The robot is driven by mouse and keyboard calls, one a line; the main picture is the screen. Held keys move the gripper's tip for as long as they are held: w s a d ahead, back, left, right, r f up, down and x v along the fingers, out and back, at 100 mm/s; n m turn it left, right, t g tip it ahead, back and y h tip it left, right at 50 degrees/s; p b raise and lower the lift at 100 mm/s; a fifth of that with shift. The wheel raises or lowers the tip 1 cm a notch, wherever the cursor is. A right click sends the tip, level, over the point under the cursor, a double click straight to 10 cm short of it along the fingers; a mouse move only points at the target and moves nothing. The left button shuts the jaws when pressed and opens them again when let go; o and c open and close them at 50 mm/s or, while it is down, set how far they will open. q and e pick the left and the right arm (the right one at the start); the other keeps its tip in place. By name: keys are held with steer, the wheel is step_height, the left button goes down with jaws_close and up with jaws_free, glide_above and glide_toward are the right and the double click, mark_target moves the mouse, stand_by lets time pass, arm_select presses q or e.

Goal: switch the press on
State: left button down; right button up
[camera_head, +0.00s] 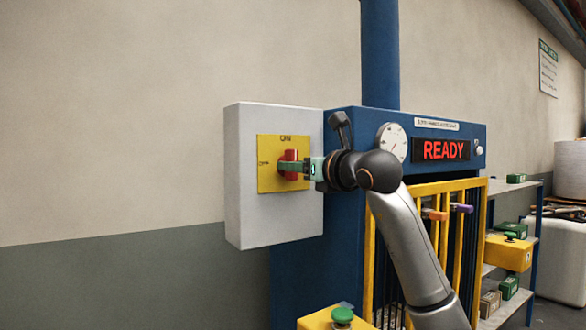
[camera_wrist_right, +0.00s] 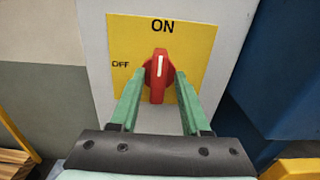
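The red rotary switch (camera_wrist_right: 159,75) sits on a yellow plate (camera_wrist_right: 122,38) marked ON at the top and OFF at the left. Its white line points up toward ON. In the head view the switch (camera_head: 289,164) is on the grey box (camera_head: 245,180) at the left side of the blue press (camera_head: 346,205). My right gripper (camera_wrist_right: 161,80) has its green fingers apart, one on each side of the switch, with a narrow gap showing. It also shows in the head view (camera_head: 296,166). The press display (camera_head: 440,150) reads READY in red. My left gripper is out of view.
A round dial (camera_head: 392,140) is beside the display. Yellow bars (camera_head: 458,250) guard the press front. A green button on a yellow box (camera_head: 342,316) is at the bottom, another (camera_head: 510,237) at the right. Shelves with small boxes stand at the right.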

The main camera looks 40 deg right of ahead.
steer(key=shift+a+f, duration=0.1)
steer(key=s+b, duration=0.2)
steer(key=s, duration=0.5)
steer(key=shift+a, duration=0.35)
